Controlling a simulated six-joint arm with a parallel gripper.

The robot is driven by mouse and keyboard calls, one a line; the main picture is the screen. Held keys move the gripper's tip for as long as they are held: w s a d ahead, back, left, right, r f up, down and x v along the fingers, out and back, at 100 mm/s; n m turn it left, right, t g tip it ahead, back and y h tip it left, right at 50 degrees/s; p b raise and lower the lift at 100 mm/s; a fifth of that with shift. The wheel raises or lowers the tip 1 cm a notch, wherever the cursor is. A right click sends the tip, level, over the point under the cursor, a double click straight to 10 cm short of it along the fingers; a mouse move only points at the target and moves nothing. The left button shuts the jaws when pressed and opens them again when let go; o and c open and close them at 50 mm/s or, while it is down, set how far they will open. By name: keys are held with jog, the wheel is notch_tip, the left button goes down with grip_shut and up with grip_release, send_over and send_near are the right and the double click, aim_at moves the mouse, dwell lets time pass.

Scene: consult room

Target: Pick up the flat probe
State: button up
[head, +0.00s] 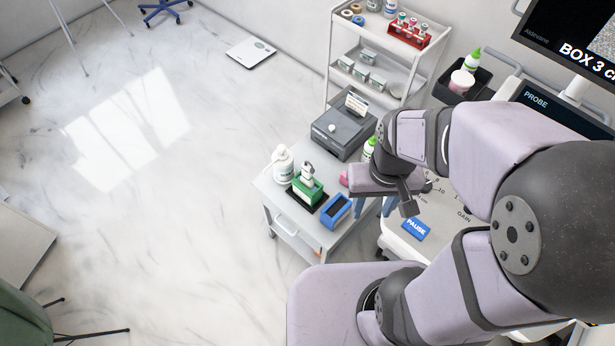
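A pale grey and white probe (308,171) stands upright in a green holder (309,192) on the small white cart (295,218). It is the only probe I can make out; its head is down in the holder, so I cannot tell if it is the flat one. A blue holder (337,211) beside it shows a dark, empty-looking opening. My gripper (375,207) points down at the cart's right edge, right of both holders and apart from them. Its two blue-grey fingers are spread with nothing visible between them.
A white bottle (283,165) stands left of the green holder. A grey box device (340,131) and a green-topped bottle (369,147) are behind. A pink item (344,179) is partly hidden by my gripper. The console with a blue PAUSE button (415,229) lies right. Left floor is open.

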aim_at(307, 162)
jog(key=w+a+f+n+b, duration=0.3)
jog(key=w+f+b, duration=0.3)
jog(key=w, duration=0.3)
jog(key=w+a+f+n+b, duration=0.3)
jog(key=w+a+f+b, duration=0.2)
jog(key=w+f, duration=0.3)
jog(key=w+a+f+n+b, duration=0.3)
jog(key=w+a+f+b, duration=0.1)
jog(key=w+f+b, duration=0.3)
jog(key=shift+w+a+f, duration=0.2)
jog(key=shift+w+f, duration=0.1)
jog(key=shift+w, duration=0.4)
jog(key=shift+w+a+f, duration=0.2)
jog(key=shift+w+f, duration=0.1)
jog(key=shift+w, duration=0.4)
jog(key=shift+w+f+p, duration=0.2)
jog(key=shift+f+p, duration=0.55)
jog(key=shift+f, duration=2.9)
jog(key=c, duration=1)
